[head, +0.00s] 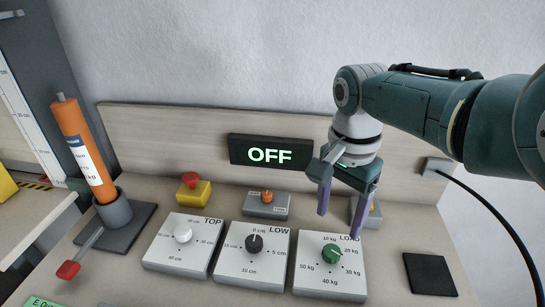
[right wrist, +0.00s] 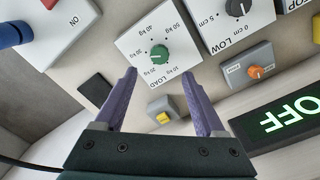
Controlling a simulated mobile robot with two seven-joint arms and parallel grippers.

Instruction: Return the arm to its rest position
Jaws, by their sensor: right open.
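My right arm comes in from the right in the head view. My right gripper (head: 341,205) hangs above the back edge of the LOAD dial box (head: 330,281), with its purple fingers apart and nothing between them. In the right wrist view, the open fingers of the gripper (right wrist: 166,88) frame part of the panel, with a grey box with a yellow button (right wrist: 163,117) between them and the green LOAD knob (right wrist: 159,53) beyond. That button box is partly hidden behind the gripper in the head view. My left gripper is not in view.
A display (head: 270,152) reads OFF. TOP (head: 183,258) and LOW (head: 252,272) dial boxes stand left of LOAD. A red emergency button (head: 190,181), an orange switch box (head: 266,204) and an orange cylinder in a holder (head: 84,150) stand further back or left. A black pad (head: 430,274) lies right.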

